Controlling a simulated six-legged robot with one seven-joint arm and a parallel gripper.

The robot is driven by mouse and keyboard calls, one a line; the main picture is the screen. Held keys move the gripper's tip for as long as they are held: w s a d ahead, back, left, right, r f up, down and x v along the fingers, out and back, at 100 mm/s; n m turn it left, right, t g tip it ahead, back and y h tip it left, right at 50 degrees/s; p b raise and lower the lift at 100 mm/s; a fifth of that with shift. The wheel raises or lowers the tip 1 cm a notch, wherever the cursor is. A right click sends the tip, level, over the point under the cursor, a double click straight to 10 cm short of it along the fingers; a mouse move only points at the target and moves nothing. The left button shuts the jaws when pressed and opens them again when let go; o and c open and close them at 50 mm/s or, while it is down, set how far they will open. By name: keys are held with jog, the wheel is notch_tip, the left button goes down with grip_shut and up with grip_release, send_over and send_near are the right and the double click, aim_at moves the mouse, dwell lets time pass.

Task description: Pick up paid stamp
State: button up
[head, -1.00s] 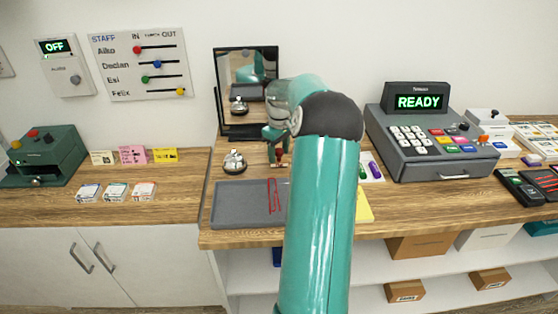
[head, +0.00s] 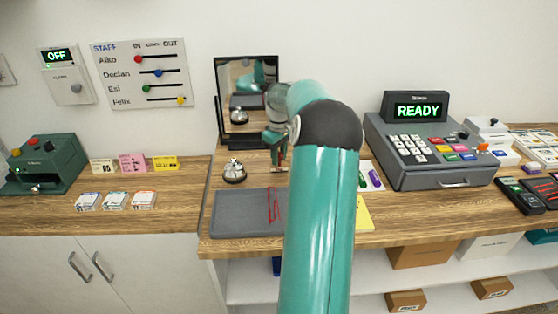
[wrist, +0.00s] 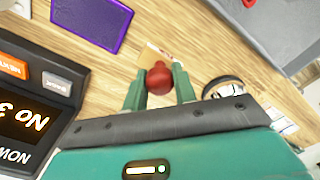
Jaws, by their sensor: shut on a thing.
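A stamp with a round red knob (wrist: 159,78) and a tan block end (wrist: 152,55) shows in the wrist view. My gripper (wrist: 158,88) is shut on the red knob, with one teal finger on each side. In the head view my gripper (head: 277,147) is over the counter, behind the grey tray and right of the bell. My arm hides much of that area, and the stamp is hard to make out there. No lettering on the stamp is readable, and I cannot tell whether it touches the counter.
The silver bell (head: 234,171) stands close left of my gripper. The grey tray (head: 240,221) lies in front, a dark-framed mirror-like panel (head: 247,91) stands behind, and the cash register (head: 430,150) is at right. A purple pad (wrist: 92,20) shows in the wrist view.

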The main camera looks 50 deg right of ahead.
jog(key=s+a+r, duration=0.5)
jog(key=a+r, duration=0.6)
jog(key=a, duration=0.2)
jog(key=shift+s, duration=0.15)
jog(key=o, duration=0.4)
jog(key=shift+c, duration=1.2)
jog(key=s+d+f+m, duration=0.15)
jog(key=d+m, duration=0.25)
jog(key=d, duration=0.6)
jog(key=s+d+f+m, duration=0.1)
jog(key=d+f+m, duration=0.3)
jog(key=d, duration=0.6)
jog(key=shift+m, duration=0.5)
jog(key=shift+s+d+f, duration=0.1)
jog(key=shift+s+f, duration=0.05)
jog(key=shift+f, duration=1.15)
jog(key=shift+s+f, duration=0.1)
jog(key=shift+f, duration=1.2)
